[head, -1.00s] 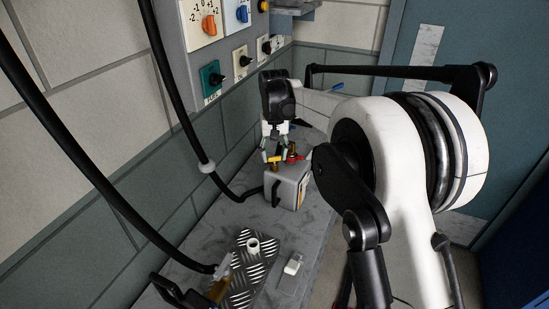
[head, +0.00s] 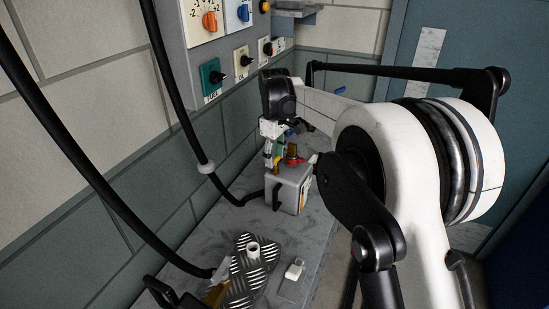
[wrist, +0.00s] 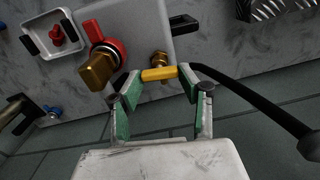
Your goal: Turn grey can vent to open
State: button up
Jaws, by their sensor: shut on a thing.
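The grey can (head: 293,190) stands on the grey bench in the head view; its top also shows in the wrist view (wrist: 140,25). A yellow vent handle (wrist: 158,74) sits on a brass fitting (wrist: 159,60) at the can's edge. My gripper (wrist: 158,78) is shut on the yellow handle, one green-padded finger at each end. In the head view my gripper (head: 272,152) points down over the can's left side, and the handle is mostly hidden by the fingers. A brass cap with a red collar (wrist: 104,60) stands on the can beside the handle.
A black hose (wrist: 250,98) runs close by my right finger in the wrist view. A white tray with a red part (wrist: 50,35) lies near the can. A diamond-plate piece (head: 250,275) and a small white block (head: 294,270) lie nearer on the bench. The control panel (head: 222,50) is on the wall.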

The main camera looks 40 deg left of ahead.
aim_at(275, 158)
jog(key=shift+n, duration=0.5)
jog(key=o, duration=1.2)
jog(key=shift+c, duration=0.2)
notch_tip(275, 158, up, 12)
